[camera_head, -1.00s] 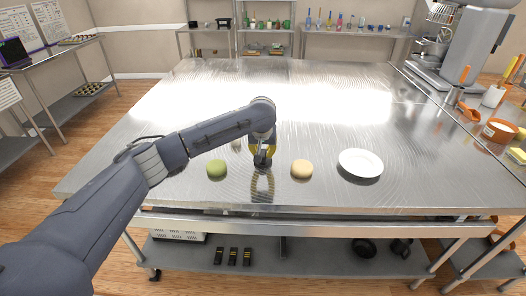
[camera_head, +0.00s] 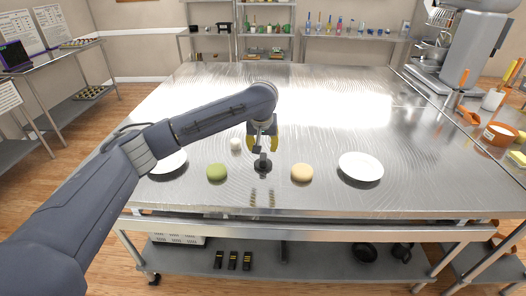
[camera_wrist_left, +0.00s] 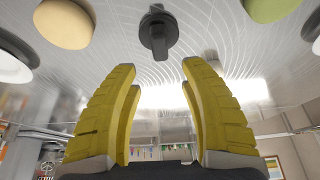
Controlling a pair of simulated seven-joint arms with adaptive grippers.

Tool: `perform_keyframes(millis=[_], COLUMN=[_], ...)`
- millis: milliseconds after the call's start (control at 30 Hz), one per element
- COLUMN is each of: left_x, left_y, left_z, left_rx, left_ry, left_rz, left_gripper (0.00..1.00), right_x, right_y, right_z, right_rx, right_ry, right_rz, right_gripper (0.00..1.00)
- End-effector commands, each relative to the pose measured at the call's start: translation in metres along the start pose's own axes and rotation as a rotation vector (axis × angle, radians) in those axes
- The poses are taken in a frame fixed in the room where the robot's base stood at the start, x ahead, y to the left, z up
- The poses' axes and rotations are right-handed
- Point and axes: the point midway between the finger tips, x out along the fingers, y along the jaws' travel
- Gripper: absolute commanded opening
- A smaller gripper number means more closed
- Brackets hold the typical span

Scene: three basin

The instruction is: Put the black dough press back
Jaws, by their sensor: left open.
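The black dough press (camera_head: 262,165) stands on the metal table between a green dough ball (camera_head: 217,172) and a tan dough ball (camera_head: 302,172). It also shows in the left wrist view (camera_wrist_left: 158,32), beyond the fingertips and apart from them. My left gripper (camera_head: 262,146) is just above the press, with its yellow fingers spread and nothing between them. In the left wrist view the two fingers (camera_wrist_left: 160,72) are clearly apart. My right gripper is not in view.
A white plate (camera_head: 360,167) lies to the right and another white plate (camera_head: 170,161) to the left, partly behind my left arm. A small white item (camera_head: 236,144) stands behind the green dough. The table's far middle is clear.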

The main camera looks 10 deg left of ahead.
Motion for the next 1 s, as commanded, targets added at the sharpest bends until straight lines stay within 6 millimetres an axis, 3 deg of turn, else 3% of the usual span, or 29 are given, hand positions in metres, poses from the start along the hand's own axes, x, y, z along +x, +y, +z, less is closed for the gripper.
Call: perform_keyframes(millis=[100,333,1000], left_x=[-0.019,-0.04,-0.046], left_y=[0.0,0.0,0.0], left_z=[-0.001,-0.001,0.0], left_rx=[0.001,0.001,-0.001], left_ry=[0.003,0.001,-0.001], left_rz=[0.001,0.0,0.0], left_gripper=[0.44,0.44,0.44], right_x=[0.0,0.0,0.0], right_y=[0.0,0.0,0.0], right_z=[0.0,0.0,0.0], right_rx=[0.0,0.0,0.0], right_ry=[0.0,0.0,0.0], right_rz=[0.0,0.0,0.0], right_gripper=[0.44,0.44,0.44])
